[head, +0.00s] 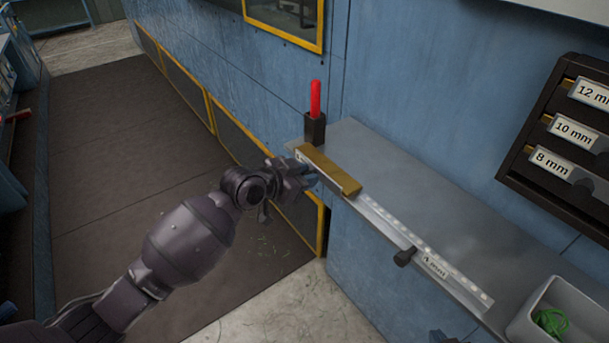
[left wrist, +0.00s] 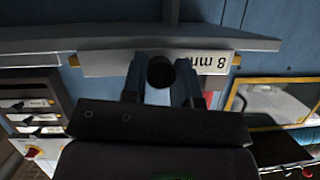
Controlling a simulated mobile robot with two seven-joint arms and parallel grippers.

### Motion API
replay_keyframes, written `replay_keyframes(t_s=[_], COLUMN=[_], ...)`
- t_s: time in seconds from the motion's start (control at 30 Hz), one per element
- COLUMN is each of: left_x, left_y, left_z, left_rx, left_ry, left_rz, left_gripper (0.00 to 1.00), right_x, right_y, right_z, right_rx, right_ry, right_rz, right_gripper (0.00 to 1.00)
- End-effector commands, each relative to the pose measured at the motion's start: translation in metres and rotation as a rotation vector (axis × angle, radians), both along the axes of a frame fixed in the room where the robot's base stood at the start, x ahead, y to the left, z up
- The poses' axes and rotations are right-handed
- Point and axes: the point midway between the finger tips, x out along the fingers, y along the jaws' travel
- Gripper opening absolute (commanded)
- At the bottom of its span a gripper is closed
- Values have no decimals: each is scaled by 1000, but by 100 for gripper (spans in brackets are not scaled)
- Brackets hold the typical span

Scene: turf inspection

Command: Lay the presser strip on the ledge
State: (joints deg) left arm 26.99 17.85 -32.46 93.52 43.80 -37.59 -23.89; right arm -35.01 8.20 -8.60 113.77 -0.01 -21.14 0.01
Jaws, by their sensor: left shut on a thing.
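A presser strip with a brown top (head: 332,172) is at the left end of the grey ledge (head: 420,195), along its front edge. Its pale face, marked 8 mm, shows upside down in the left wrist view (left wrist: 105,62). My left gripper (head: 303,174) is shut on the dark round knob (left wrist: 160,72) on that face. I cannot tell whether the strip touches the ledge.
A long pale strip (head: 380,219) with a black knob (head: 404,256) runs along the ledge's front edge. A red stick (head: 315,98) stands in a dark holder (head: 315,129). A grey bin (head: 558,292) and a labelled rack (head: 535,165) are at the right.

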Motion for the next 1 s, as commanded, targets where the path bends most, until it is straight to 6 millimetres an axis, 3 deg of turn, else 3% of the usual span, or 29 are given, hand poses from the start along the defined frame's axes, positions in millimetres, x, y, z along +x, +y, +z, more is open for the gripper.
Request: replay_keyframes(t_s=[0.63, 1.0], left_x=[1, 0], left_y=[-1, -1], left_z=[-1, -4], left_rx=[-2, -2], left_ry=[-1, -1], left_rz=[0, 0], left_gripper=[0, 0], right_x=[12, 7], right_y=[2, 1], right_z=[9, 5], right_rx=[0, 0], right_ry=[-28, -18], right_rz=[7, 4], right_gripper=[0, 0])
